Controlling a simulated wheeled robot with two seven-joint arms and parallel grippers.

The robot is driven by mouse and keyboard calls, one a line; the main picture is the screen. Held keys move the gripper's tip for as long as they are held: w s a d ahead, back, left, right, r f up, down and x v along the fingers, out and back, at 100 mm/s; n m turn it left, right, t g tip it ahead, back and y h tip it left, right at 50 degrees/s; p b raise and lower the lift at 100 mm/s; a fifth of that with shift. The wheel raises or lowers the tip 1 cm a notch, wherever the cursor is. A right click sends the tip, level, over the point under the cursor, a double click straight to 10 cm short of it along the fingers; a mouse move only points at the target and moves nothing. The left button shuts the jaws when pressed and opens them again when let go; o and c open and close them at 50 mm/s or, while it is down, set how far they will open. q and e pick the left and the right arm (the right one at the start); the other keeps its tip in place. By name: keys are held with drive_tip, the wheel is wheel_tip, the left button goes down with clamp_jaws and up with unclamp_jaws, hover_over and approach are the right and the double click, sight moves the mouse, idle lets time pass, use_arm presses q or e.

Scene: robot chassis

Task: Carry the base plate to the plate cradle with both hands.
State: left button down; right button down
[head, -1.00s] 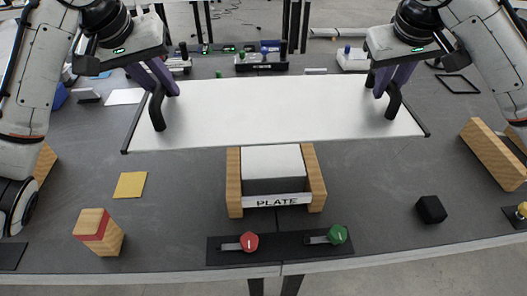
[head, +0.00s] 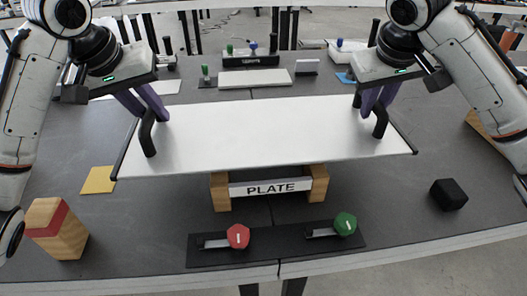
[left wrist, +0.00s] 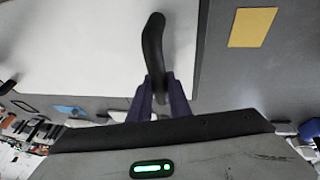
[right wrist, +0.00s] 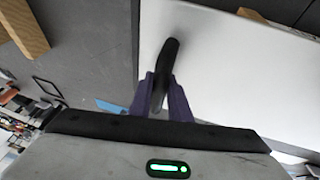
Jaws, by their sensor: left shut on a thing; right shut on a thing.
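The base plate (head: 265,130) is a wide white board with dark end edges and a black handle near each end. My left gripper (head: 148,112) is shut on its left handle, which also shows in the left wrist view (left wrist: 153,45). My right gripper (head: 371,102) is shut on its right handle, which also shows in the right wrist view (right wrist: 171,55). The plate cradle (head: 221,194) has wooden side blocks and a "PLATE" label. The plate overlaps its rear part in the head view and hides it. I cannot tell whether they touch.
A black panel with a red knob (head: 238,236) and a green knob (head: 345,223) lies in front of the cradle. A wooden block with a red band (head: 58,229) stands front left, near a yellow square (head: 98,180). A black cube (head: 448,194) sits at right.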

sight(156, 131)
use_arm(q)
drive_tip(key=shift+f, duration=0.1)
use_arm(e)
drive_tip(key=shift+f, duration=0.1)
idle(0.5)
